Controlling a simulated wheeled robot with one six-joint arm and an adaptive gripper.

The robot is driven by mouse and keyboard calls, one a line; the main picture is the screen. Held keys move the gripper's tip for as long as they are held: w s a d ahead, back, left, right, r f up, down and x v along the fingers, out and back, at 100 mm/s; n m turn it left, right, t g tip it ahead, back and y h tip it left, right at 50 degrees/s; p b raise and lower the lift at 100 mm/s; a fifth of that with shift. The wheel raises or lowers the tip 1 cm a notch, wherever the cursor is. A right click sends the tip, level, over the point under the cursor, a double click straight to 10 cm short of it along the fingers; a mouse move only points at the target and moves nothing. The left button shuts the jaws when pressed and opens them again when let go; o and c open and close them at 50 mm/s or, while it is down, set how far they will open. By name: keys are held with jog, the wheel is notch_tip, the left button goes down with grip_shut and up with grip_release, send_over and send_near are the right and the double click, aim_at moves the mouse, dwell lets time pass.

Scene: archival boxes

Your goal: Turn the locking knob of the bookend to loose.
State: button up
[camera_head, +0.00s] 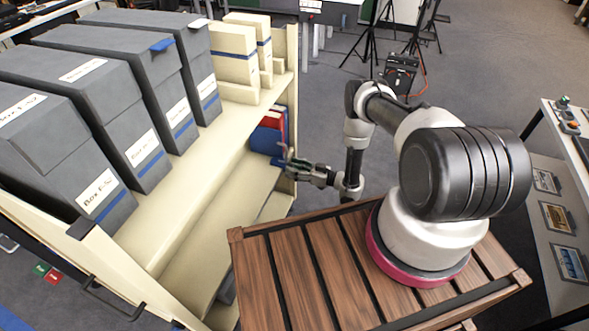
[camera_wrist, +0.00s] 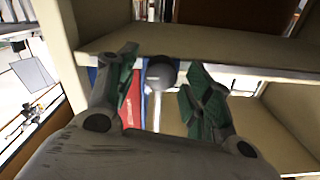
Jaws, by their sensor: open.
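A round grey knob (camera_wrist: 160,72) shows in the wrist view just under a shelf edge, between the fingers of my gripper (camera_wrist: 162,66). A gap shows between the knob and each finger. My gripper is open, with green pads on its inner faces. In the head view my gripper (camera_head: 289,160) reaches left to the lower shelf, beside red and blue books (camera_head: 270,133). The red book (camera_wrist: 133,103) also shows behind the left finger in the wrist view. The rest of the bookend is hard to make out, and which way the knob is set cannot be told.
A cream shelf unit (camera_head: 170,213) holds several dark grey boxes (camera_head: 106,150) and smaller cream boxes (camera_head: 233,55) on its upper shelf. The upper shelf board (camera_wrist: 215,50) lies close above my fingers. The lower shelf near the books is mostly clear. A tripod (camera_head: 370,35) stands behind.

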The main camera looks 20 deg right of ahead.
jog(key=c, duration=1)
jog(key=shift+n, duration=2.9)
jog(key=o, duration=1)
jog(key=v, duration=1.2)
